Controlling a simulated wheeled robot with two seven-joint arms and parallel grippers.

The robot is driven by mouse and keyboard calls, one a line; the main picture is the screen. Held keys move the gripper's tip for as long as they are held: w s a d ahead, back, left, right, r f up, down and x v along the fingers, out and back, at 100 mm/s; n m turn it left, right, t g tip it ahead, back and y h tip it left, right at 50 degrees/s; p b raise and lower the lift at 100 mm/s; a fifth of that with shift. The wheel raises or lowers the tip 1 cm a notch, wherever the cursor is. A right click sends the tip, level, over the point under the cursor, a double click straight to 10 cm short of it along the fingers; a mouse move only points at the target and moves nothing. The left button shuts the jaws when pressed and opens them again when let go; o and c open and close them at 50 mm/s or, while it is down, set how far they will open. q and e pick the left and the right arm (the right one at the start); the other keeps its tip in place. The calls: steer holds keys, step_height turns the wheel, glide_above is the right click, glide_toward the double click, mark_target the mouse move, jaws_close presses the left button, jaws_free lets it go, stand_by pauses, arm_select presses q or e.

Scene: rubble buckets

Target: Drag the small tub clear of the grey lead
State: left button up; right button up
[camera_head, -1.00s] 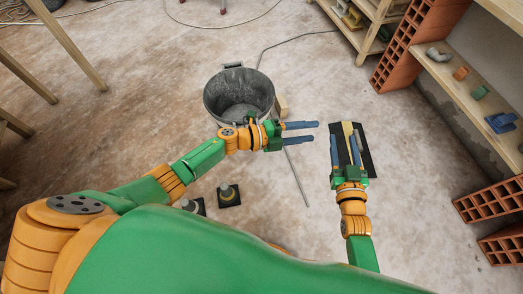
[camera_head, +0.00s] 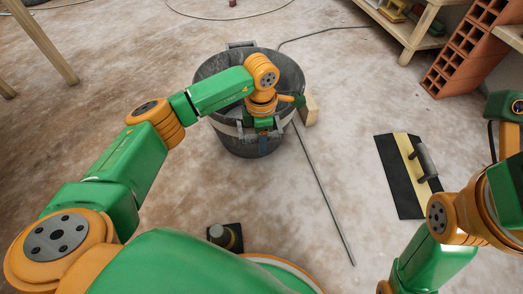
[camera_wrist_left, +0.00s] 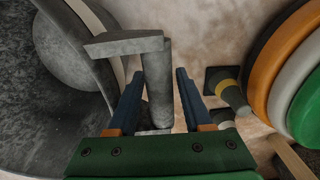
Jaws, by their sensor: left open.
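The small tub (camera_head: 293,68), a dark grey round bucket, stands upright on the floor. The thin grey lead (camera_head: 325,190) emerges at its right side and runs toward me; another stretch (camera_head: 315,34) leads off behind it. Whether the tub rests on the lead is hidden. My left gripper (camera_head: 263,141) points down at the tub's near side. In the left wrist view, its open blue fingers (camera_wrist_left: 160,73) stand either side of the tub's grey handle (camera_wrist_left: 158,90), not closed on it. My right arm is at the right edge; its fingers are not visible.
A wooden block (camera_head: 310,109) sits against the tub's right side. A dark fitting on a black plate (camera_head: 226,237) stands near my base. Shelves and red bricks (camera_head: 463,55) are at the back right. Floor left of the tub is clear.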

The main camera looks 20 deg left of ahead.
arm_select(q)
step_height(320, 180, down, 3)
steer(key=shift+f+b, duration=0.1)
steer(key=shift+b, duration=0.35)
steer(key=shift+c, duration=0.2)
jaws_close()
stand_by(0.9)
stand_by(1.6)
